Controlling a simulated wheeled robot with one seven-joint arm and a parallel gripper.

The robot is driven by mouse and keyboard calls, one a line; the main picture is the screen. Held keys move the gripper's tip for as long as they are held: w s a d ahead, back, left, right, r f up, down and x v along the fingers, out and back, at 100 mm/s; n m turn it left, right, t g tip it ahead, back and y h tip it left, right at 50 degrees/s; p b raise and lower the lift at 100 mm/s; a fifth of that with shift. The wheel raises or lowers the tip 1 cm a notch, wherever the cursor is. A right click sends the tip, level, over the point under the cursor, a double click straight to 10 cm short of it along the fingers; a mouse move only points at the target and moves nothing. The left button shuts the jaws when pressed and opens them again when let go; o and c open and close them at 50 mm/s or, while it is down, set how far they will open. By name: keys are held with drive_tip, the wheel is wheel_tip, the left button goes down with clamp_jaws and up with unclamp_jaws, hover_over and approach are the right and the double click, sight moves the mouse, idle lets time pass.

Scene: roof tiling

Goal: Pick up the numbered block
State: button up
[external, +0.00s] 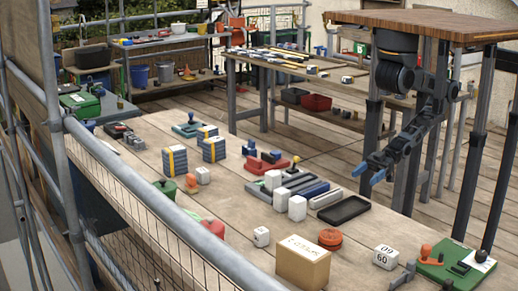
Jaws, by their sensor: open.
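A white block with dark digits (386,257) sits on the near right part of the wooden table, beside a green board. Digits show on its top and front faces. A smaller white block with dark marks (261,237) stands further left; its marks are too small to read. My gripper (367,172) has blue fingertips, parted and empty. It hangs in the air at the right, behind the table's far edge in the picture, well apart from both blocks.
A cardboard box (303,266) and an orange round object (330,237) stand left of the digit block. A black tray (344,210) lies behind. The green board (456,264) carries small parts. A scaffold rail (165,200) runs along the left.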

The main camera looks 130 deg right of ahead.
drive_tip(key=w+r+n+t+p, duration=0.2)
drive_tip(key=w+r+n, duration=0.25)
drive_tip(key=w, duration=0.35)
drive_tip(key=w+r+n+t+y+p, duration=0.1)
drive_tip(key=w+r+n+t+p, duration=0.3)
drive_tip(key=w, duration=0.4)
drive_tip(key=w+r+n+t+p, duration=0.1)
drive_tip(key=w+r+n, duration=0.3)
drive_tip(key=w+n, duration=0.3)
drive_tip(key=w+d+r+n+y+p, duration=0.2)
drive_tip(key=w+d+r+n, duration=0.2)
drive_tip(key=w+r+n, duration=0.45)
drive_tip(key=w+d+r+n+y+p, duration=0.2)
drive_tip(key=w+d+r+n, duration=0.3)
drive_tip(key=w, duration=0.6)
drive_tip(key=n+g+h+p, duration=0.6)
drive_tip(key=g, duration=0.2)
approach(198, 175)
drive_tip(key=shift+w+a+f, duration=0.1)
drive_tip(key=shift+w, duration=0.45)
drive_tip(key=shift+w+a+f, duration=0.1)
drive_tip(key=shift+w, duration=0.45)
drive_tip(key=shift+w+d+f, duration=0.1)
drive_tip(key=shift+d+f, duration=0.15)
drive_tip(key=shift+f, duration=0.05)
drive_tip(key=shift+x, duration=3.7)
